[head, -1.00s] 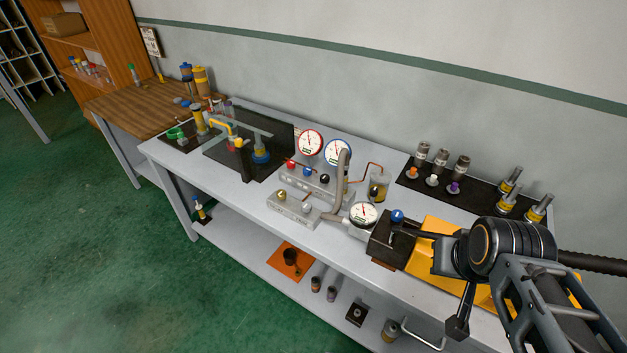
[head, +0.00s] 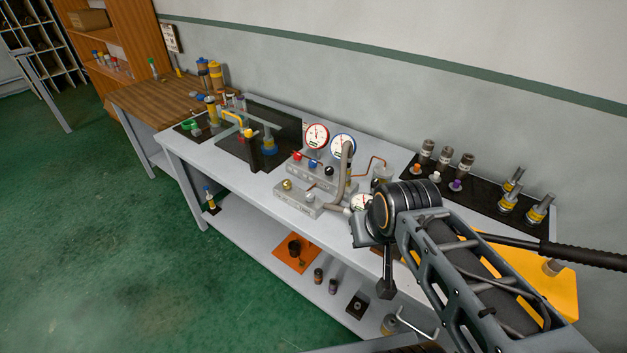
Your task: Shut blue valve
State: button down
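A small blue knob (head: 312,163) sits on the grey valve manifold (head: 300,178), between a red knob (head: 298,156) and a black knob (head: 328,171). A second blue knob, seen earlier on a dark block near the bench's front edge, is hidden behind my arm. I cannot tell which knob is the blue valve. My gripper (head: 374,262) is over the bench's front edge, to the right of the manifold and apart from its knobs. Its fingers are seen edge-on, so their opening is unclear.
A bent grey pipe (head: 345,165) rises beside red-rimmed (head: 317,136) and blue-rimmed (head: 342,146) gauges. A third gauge (head: 361,203) is close to my wrist. A black mat (head: 415,171) with fittings lies at back right. A yellow sheet (head: 550,285) lies at right.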

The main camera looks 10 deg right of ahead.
aim_at(312, 163)
jog(key=u, duration=1.85)
jog(key=i, duration=2)
jog(key=z, duration=3)
jog(key=i, duration=0.5)
